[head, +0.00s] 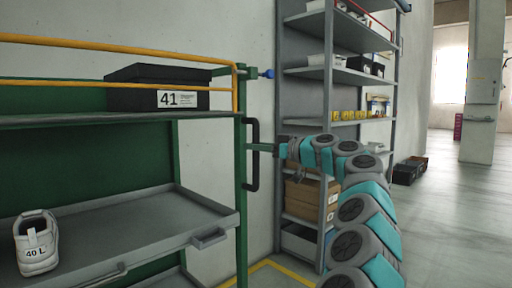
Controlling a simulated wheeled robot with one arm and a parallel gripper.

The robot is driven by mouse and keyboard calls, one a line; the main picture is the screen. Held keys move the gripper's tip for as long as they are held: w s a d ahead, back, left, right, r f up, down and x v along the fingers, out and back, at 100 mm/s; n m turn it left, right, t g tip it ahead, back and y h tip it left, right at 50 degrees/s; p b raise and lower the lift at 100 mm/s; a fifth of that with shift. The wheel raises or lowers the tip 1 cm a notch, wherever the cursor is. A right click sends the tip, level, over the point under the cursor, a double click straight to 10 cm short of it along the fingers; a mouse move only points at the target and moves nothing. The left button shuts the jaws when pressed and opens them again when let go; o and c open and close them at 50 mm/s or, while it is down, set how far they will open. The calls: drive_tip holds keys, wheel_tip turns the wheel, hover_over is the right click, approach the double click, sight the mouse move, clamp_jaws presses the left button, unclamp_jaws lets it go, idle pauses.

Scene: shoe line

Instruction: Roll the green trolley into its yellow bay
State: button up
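The green trolley (241,200) fills the left of the head view, with grey shelves and a yellow top rail. A black upright handle (254,176) is on its right post. My gripper (262,147) reaches from the right to the middle of this handle, and its fingertips overlap the handle in the picture. The fingers are too small and dark to tell whether they are closed on it. Yellow floor lines (268,264) form a corner on the floor just right of the trolley, against the wall. The trolley's wheels are out of view.
The trolley carries a black shoe box marked 41 (184,99) and a white shoe marked 40 L (37,243). A grey shelf rack (328,100) with boxes stands behind my arm. Dark boxes (408,171) lie on the floor beyond. Open floor (450,230) extends right, with a pillar (480,130) farther back.

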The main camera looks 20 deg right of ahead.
clamp_jaws()
idle(1.0)
